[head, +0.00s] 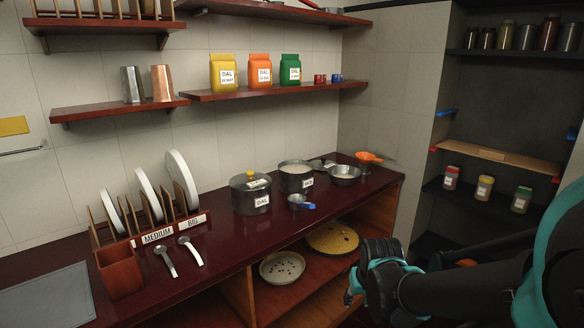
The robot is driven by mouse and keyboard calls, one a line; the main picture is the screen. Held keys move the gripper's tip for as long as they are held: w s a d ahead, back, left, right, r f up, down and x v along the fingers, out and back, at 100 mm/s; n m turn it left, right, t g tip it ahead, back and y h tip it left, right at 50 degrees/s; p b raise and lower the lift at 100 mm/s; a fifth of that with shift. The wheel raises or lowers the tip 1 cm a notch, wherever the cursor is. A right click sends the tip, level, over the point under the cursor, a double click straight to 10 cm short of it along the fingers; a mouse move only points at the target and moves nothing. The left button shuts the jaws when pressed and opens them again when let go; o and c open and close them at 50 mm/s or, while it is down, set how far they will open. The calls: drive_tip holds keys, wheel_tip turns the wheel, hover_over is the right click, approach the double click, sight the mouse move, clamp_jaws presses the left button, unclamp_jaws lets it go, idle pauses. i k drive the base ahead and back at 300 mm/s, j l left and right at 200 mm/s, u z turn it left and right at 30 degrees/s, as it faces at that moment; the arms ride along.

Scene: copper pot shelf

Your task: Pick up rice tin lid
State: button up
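An open steel tin (296,178) with pale contents and a small white label stands on the dark red counter. The label is too small to read for sure. A small, flat metallic thing (320,165) lies just behind it to the right, partly hidden; it may be the rice tin lid, but I cannot tell for sure. A steel tin marked DAL (251,196) stands to the left with its yellow-knobbed lid on. My gripper (360,284) is in front of the counter at the lower right, well apart from the tins. Its fingers are too unclear to read.
A metal bowl (345,174), an orange funnel (368,157) and a blue-handled scoop (300,202) are close to the tins. A plate rack (140,238) and two spoons are at the left. Shelves hang above; a dark shelf niche stands at the right.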

sight(322, 165)
drive_tip(key=i+l+u, duration=0.1)
drive_tip(key=l+u, duration=0.25)
drive_tip(key=i+l+u, duration=0.1)
drive_tip(key=l+u, duration=0.55)
